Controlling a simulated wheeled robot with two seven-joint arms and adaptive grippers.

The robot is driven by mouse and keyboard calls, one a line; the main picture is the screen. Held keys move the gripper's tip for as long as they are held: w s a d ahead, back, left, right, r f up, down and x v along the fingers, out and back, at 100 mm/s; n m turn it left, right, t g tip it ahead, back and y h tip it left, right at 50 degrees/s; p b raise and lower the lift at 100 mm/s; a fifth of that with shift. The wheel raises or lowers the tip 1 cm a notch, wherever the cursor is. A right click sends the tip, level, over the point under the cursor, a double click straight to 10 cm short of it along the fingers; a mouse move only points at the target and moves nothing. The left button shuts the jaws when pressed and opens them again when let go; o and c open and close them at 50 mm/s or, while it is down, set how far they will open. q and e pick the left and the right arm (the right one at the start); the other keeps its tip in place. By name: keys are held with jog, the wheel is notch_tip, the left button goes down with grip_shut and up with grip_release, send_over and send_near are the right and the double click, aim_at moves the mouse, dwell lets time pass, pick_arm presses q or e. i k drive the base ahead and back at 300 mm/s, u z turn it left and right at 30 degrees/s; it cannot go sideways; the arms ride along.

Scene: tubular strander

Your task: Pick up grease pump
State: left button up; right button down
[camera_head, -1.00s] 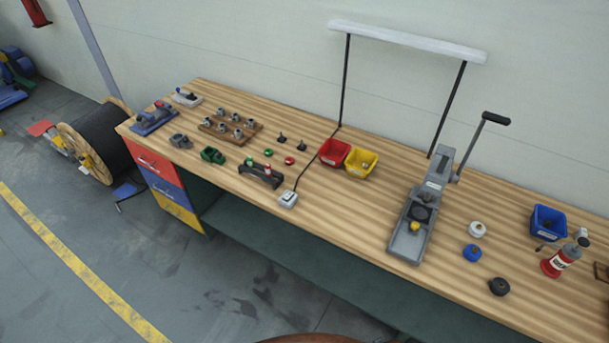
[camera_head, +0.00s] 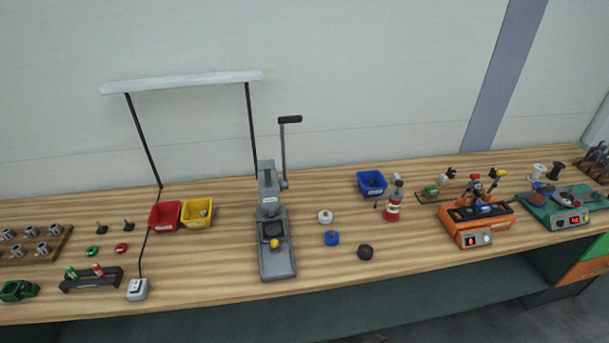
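The grease pump is most likely the small red bottle-like thing (camera_head: 393,206) with a white label and a grey top. It stands upright on the wooden workbench (camera_head: 330,278), right of the middle. A thin dark spout or lever seems to stick out at its left. Nothing touches it from my side. Neither of my grippers shows in the head view.
A blue bin (camera_head: 371,184) stands just behind and left of the red bottle. White (camera_head: 325,217), blue (camera_head: 332,238) and black (camera_head: 365,252) knobs lie to its left. A grey lever press (camera_head: 275,250) stands further left. An orange device (camera_head: 475,222) stands to the right. Bench in front of the bottle is clear.

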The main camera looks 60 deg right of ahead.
aim_at(391, 213)
jog(key=z, duration=2.8)
jog(key=i, duration=0.25)
jog(key=u, duration=0.3)
